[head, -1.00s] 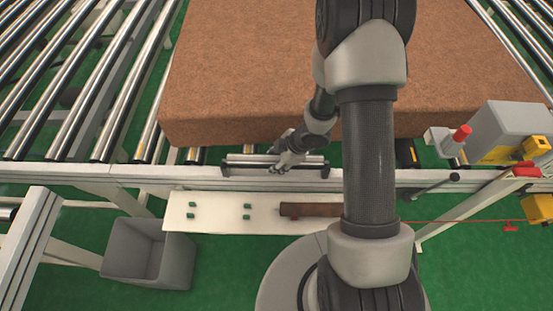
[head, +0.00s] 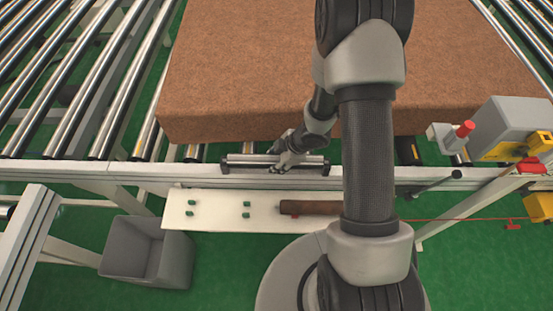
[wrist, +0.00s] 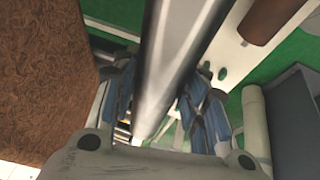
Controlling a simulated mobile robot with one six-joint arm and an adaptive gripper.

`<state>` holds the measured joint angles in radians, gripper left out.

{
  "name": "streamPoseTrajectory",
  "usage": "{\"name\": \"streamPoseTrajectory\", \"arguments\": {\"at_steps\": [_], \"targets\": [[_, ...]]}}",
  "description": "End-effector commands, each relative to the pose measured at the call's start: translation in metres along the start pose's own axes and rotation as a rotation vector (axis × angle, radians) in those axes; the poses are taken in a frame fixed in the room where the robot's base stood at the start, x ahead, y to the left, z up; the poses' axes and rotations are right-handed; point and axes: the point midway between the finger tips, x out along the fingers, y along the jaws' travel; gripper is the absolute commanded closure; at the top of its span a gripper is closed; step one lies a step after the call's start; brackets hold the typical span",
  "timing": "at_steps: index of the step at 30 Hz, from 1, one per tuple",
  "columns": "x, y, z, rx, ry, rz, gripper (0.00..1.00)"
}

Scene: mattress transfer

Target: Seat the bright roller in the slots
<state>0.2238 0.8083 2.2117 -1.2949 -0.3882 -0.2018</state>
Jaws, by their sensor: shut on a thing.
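The bright roller (head: 245,158) is a shiny metal bar lying level along the conveyor's front rail, in front of the brown mattress. My gripper (head: 280,166) is around its middle, and in the wrist view my gripper's blue-padded fingers (wrist: 158,105) are shut on the roller (wrist: 178,50) from both sides. The roller's ends lie close to the dark end pieces at the rail in the head view. The slots are too small to make out, so I cannot tell whether the ends sit in them.
The brown mattress (head: 300,70) covers the conveyor behind. A white board (head: 215,217) with small green blocks and a brown roller (head: 308,208) lies in front. A grey bin (head: 150,250) stands at left, and a grey box (head: 505,120) with a red knob at right.

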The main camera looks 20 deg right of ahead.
Motion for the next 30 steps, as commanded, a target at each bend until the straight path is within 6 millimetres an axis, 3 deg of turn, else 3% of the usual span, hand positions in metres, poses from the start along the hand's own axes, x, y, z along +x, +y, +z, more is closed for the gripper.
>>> {"name": "streamPoseTrajectory", "arguments": {"at_steps": [18, 19, 30], "targets": [[0.013, -0.002, 0.005, 0.0, 0.001, 0.002, 1.0], [0.013, -0.002, 0.005, 0.0, 0.001, 0.002, 0.59], [0.013, -0.003, 0.005, 0.0, 0.0, 0.001, 0.36]]}}
